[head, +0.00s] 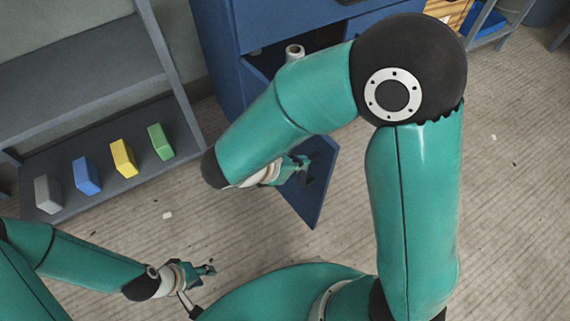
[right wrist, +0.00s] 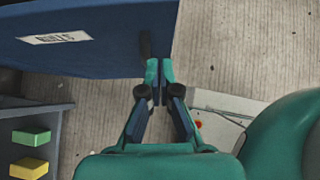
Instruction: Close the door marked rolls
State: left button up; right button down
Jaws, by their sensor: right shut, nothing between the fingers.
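The blue door (head: 315,192) of the blue cabinet (head: 225,45) stands open, swung out over the floor. My right arm hides much of it in the head view. In the right wrist view the door (right wrist: 100,55) carries a white label (right wrist: 57,37) that appears upside down and reads like ROLLS. A dark handle (right wrist: 145,44) sits near its edge. My right gripper (right wrist: 160,72) is shut and empty, its fingertips at the door's edge beside the handle; I cannot tell whether they touch. My left gripper (head: 208,271) is low over the floor, away from the door; its jaws are too small to read.
A grey shelf (head: 105,180) at left holds a grey, a blue (head: 87,176), a yellow (head: 123,158) and a green block (head: 160,142). A white roll (head: 294,52) shows at the cabinet opening. A blue bin (head: 485,28) stands at upper right. Floor near the door looks mostly clear.

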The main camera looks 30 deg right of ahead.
aim_at(326, 153)
jog(key=d, duration=0.1)
jog(key=d+f, duration=0.1)
jog(key=d, duration=0.1)
jog(key=w+d+f, duration=0.1)
jog(key=d, duration=0.1)
jog(key=shift+w+d+b, duration=0.15)
jog(key=shift+d+b, duration=0.15)
jog(key=shift+d, duration=0.1)
